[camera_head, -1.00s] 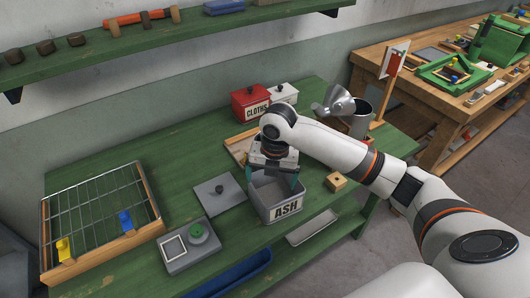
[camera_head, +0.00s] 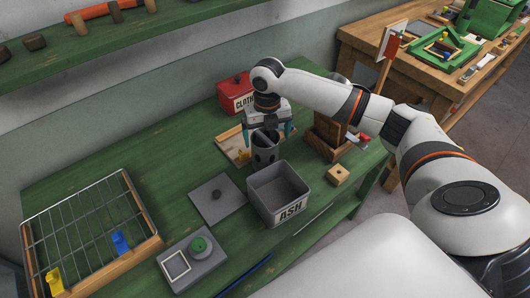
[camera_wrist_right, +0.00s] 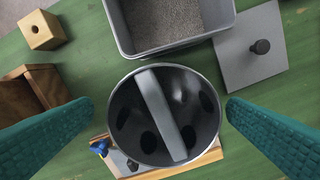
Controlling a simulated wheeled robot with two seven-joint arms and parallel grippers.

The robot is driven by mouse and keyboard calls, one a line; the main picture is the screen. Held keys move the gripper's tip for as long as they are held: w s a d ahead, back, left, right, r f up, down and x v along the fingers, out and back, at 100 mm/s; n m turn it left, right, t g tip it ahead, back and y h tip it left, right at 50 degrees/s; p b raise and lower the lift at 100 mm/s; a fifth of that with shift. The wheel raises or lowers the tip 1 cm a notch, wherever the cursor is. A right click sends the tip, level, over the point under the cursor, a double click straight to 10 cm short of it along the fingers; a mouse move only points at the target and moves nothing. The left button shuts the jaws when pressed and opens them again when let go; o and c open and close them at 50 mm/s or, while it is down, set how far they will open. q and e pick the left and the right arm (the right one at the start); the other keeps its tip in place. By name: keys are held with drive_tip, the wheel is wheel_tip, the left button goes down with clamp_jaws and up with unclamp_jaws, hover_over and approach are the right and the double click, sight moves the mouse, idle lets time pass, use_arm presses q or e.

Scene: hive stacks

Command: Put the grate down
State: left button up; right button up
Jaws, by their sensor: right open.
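The grate (camera_head: 265,153) looks like a dark grey metal cup with round holes. In the right wrist view the grate (camera_wrist_right: 165,115) shows from above, with a flat bar across its open top. It appears upright at the wooden tray (camera_head: 228,145); whether its base touches the tray or the bench is hidden. My right gripper (camera_head: 268,134) is directly above it. In the wrist view its teal fingers (camera_wrist_right: 160,112) are open, one on each side of the grate, with gaps to the rim. My left gripper is not in view.
The grey ASH box (camera_head: 278,187) stands just in front, with grey grit inside. A grey lid plate (camera_head: 216,198) lies left of it. A wooden block (camera_head: 339,174) and a brown wooden piece (camera_head: 325,140) are to the right. A wired frame (camera_head: 88,235) occupies the bench's left end.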

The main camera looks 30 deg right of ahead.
sight(265, 145)
drive_tip(key=f, duration=0.1)
drive_tip(key=f+p, duration=0.1)
drive_tip(key=f, duration=0.3)
drive_tip(key=shift+w, duration=0.35)
drive_tip(key=shift+f, duration=0.2)
drive_tip(key=shift+c, duration=0.9)
drive_tip(key=c, duration=1.2)
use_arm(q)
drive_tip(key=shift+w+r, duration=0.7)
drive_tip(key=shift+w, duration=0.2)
use_arm(e)
drive_tip(key=shift+r, duration=0.1)
